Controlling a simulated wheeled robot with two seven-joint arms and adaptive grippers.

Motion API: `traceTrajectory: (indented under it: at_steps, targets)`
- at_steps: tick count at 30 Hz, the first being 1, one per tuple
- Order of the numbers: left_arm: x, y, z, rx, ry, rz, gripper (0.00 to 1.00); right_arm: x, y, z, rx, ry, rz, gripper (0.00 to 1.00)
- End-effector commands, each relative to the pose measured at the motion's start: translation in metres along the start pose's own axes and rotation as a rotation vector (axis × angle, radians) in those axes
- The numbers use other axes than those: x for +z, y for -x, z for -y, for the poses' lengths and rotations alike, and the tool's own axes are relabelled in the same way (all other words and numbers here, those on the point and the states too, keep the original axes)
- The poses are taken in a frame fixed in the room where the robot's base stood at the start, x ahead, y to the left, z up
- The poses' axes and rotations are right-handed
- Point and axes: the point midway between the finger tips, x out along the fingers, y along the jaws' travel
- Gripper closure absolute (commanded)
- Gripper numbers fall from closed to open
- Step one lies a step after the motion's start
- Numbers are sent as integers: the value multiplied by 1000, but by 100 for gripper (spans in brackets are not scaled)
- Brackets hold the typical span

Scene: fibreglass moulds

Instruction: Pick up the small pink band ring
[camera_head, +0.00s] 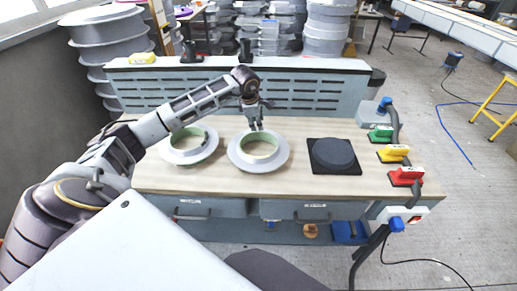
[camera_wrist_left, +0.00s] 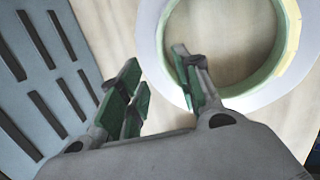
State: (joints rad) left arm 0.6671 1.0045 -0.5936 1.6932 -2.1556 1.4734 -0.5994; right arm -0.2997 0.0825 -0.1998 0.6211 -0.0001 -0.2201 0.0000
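I cannot make out a pink band on any ring. Two pale grey flanged rings with green inner walls lie on the wooden workbench: a left ring (camera_head: 207,152) and a middle ring (camera_head: 278,162). My left gripper (camera_head: 255,124) is above the back edge of the middle ring. My right gripper is not in view.
A dark round mould (camera_head: 333,153) on a black square plate lies right of the rings. A slotted grey panel (camera_head: 290,93) stands along the back. Bare wood (camera_head: 300,186) shows in front.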

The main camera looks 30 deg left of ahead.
Motion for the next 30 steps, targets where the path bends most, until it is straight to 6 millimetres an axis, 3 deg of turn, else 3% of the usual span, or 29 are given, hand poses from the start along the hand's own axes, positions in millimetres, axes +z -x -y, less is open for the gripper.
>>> traceTrajectory:
  at_steps: [5, 20, 30]
  targets:
    - [0, -11, 1, -1, 0, -1, 66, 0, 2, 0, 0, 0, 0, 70]
    - [-1, -18, 1, -2, 0, 0, 66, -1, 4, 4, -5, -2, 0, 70]
    - [-3, -52, 3, -2, 1, 1, 66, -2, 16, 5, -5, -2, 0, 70]
